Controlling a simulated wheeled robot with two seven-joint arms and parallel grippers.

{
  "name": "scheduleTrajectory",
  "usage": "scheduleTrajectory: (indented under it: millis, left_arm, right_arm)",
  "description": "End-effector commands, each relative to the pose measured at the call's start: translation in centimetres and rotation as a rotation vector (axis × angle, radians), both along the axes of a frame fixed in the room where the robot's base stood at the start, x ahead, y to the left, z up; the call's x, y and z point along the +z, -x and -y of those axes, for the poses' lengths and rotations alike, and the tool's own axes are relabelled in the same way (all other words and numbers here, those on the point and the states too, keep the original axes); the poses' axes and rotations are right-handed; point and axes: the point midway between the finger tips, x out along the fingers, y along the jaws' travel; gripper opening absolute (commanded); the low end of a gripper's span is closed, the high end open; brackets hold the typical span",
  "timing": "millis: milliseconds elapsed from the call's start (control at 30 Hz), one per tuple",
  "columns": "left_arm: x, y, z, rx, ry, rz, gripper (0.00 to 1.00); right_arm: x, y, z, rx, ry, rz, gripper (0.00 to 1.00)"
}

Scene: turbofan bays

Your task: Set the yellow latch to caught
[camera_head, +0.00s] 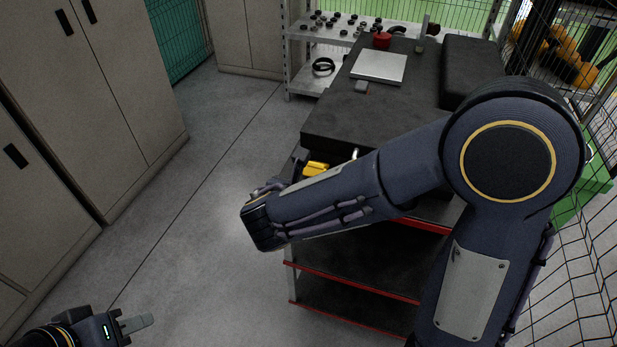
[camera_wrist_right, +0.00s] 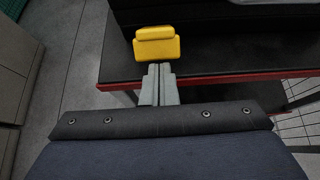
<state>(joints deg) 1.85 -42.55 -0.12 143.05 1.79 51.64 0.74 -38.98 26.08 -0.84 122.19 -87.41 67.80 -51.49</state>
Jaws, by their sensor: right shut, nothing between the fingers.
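The yellow latch (camera_wrist_right: 157,47) is a small block with a raised bar along its top, at the edge of a dark workbench in the right wrist view. In the head view the latch (camera_head: 317,168) shows just beyond my right forearm, which hides part of that area. My right gripper (camera_wrist_right: 159,70) is shut and empty, its fingertips right at the latch's lower edge in the picture. I cannot tell whether they touch it. My left gripper (camera_head: 142,321) is at the bottom left, over the floor and far from the latch. Its fingers overlap in the picture.
The dark workbench (camera_head: 335,123) has red-edged lower shelves (camera_head: 350,280) and carries a silver plate (camera_head: 379,67). A shelf with small dark parts (camera_head: 325,24) stands behind. Beige cabinets (camera_head: 110,75) line the left, wire mesh (camera_head: 590,240) the right. The floor between cabinets and bench is clear.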

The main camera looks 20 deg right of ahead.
Motion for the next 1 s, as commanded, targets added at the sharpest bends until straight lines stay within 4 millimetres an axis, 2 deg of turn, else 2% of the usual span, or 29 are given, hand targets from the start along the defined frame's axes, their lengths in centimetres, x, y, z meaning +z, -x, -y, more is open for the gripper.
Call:
scheduleTrajectory:
  millis: [33,100,300,500,733,1000]
  left_arm:
    - [2.5,0.0,0.0,0.0,0.0,0.0,0.33]
    - [4.4,0.0,0.0,0.0,0.0,0.001,0.33]
    - [7.9,0.0,0.0,0.0,0.0,0.001,0.33]
    - [9.1,0.0,0.0,0.0,0.0,0.0,0.33]
    - [8.6,0.0,0.0,0.0,0.0,0.0,0.33]
    - [9.6,0.0,0.0,0.0,0.0,0.0,0.33]
  right_arm:
    - [1.8,-0.1,0.2,-0.004,-0.023,-0.033,0.0]
    - [2.5,-0.3,0.3,-0.006,-0.06,-0.085,0.0]
    - [3.6,-0.9,0.7,-0.005,-0.161,-0.235,0.0]
    - [4.4,-1.4,0.9,-0.001,-0.153,-0.227,0.0]
    - [4.0,-1.3,0.9,0.0,-0.153,-0.226,0.0]
    - [5.1,-1.3,0.9,0.0,-0.152,-0.225,0.0]
